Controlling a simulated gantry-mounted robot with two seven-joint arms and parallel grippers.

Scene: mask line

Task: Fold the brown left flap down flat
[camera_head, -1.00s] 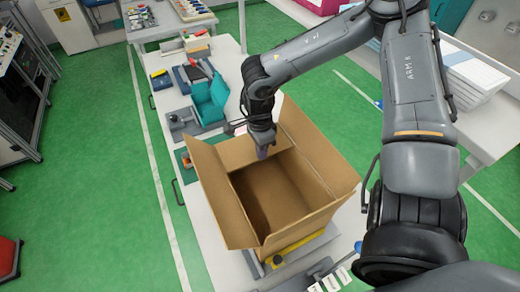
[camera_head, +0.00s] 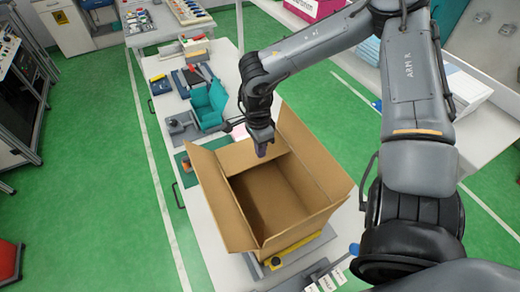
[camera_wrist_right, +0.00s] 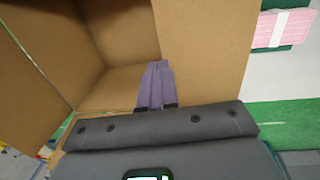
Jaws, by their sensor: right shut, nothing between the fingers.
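An open brown cardboard box (camera_head: 262,200) stands on the bench, its inside visible. Its left flap (camera_head: 212,195) stands up and leans outward along the left side. Another flap (camera_head: 315,155) stands raised on the right. My right gripper (camera_head: 263,150) is shut and empty, pointing down over the far part of the box. In the right wrist view its purple fingers (camera_wrist_right: 155,85) lie together in front of brown cardboard (camera_wrist_right: 205,45); I cannot tell there which flap that is, or whether they touch it. My left gripper is out of view.
A teal open case (camera_head: 208,104) and small grey equipment stand on the bench (camera_head: 225,62) behind the box. A yellow-edged fixture (camera_head: 295,245) lies under the box's near side. A pink item (camera_wrist_right: 283,28) shows beyond the cardboard. Green floor lies left.

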